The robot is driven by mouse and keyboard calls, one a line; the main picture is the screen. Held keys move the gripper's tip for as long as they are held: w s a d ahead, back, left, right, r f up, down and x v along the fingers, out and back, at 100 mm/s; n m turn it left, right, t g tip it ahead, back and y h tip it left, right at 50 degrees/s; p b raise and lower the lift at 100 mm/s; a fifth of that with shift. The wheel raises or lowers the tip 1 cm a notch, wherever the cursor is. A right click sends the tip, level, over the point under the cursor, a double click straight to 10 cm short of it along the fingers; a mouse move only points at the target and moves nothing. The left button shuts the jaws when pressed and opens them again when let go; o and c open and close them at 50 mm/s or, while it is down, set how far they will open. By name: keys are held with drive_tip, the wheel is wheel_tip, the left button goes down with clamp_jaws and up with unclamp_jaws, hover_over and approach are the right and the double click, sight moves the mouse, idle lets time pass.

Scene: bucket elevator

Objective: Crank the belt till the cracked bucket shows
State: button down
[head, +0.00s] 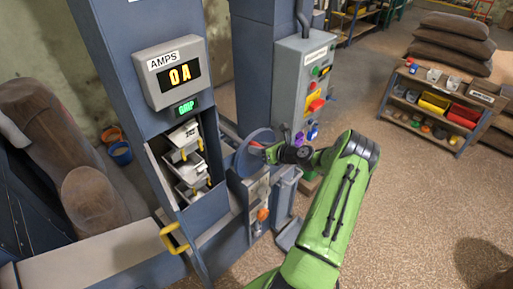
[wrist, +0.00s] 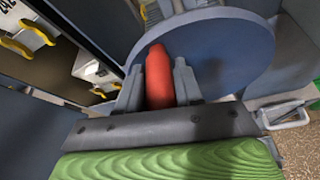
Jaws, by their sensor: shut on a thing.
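My gripper (head: 271,153) is at the blue-grey crank wheel (head: 255,146) on the side of the elevator column. In the wrist view my gripper (wrist: 159,82) is shut on the red crank handle (wrist: 158,75), with a finger on each side and the wheel disc (wrist: 222,50) behind it. The belt opening in the column shows several pale grey buckets (head: 184,135) with yellow parts, stacked on the belt. Buckets also show at the left of the wrist view (wrist: 92,68). I cannot make out a crack on any of them.
The AMPS display (head: 180,73) reads 0A, with a small green display (head: 186,107) under it. A yellow handle (head: 174,238) juts out below the opening. A grey control box (head: 305,85) stands behind my arm. A shelf cart (head: 437,105) is at right; open floor lies before it.

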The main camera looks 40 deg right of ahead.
drive_tip(key=shift+d+r+m+y, duration=0.3)
drive_tip(key=shift+d+m, duration=0.1)
drive_tip(key=shift+d, duration=1.3)
drive_tip(key=shift+s+f, duration=0.1)
drive_tip(key=c, duration=0.8)
unclamp_jaws()
drive_tip(key=v, duration=1.5)
drive_tip(key=shift+s+b, duration=0.35)
drive_tip(key=shift+b, duration=0.05)
